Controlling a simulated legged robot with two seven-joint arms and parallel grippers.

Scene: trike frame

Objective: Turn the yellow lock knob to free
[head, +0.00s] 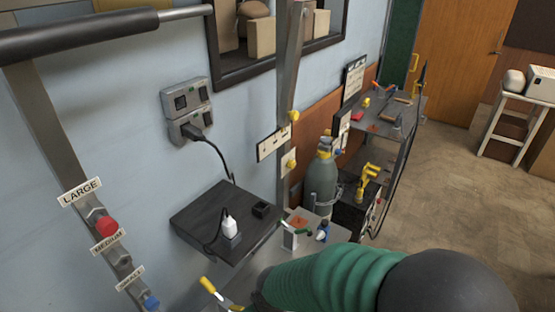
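Two small yellow knobs show in the head view near the middle. The upper yellow knob (294,115) is on the grey metal post (290,70). The lower yellow knob (290,164) is on a pale plate just below it. I cannot tell which of them is the lock knob, nor how either is turned.
A black shelf (205,215) with a white plug (230,227) juts from the wall. A labelled metal bar (50,140) stands at left. A grey-green gas cylinder (321,185) stands beyond the post. Open floor (465,200) lies at right.

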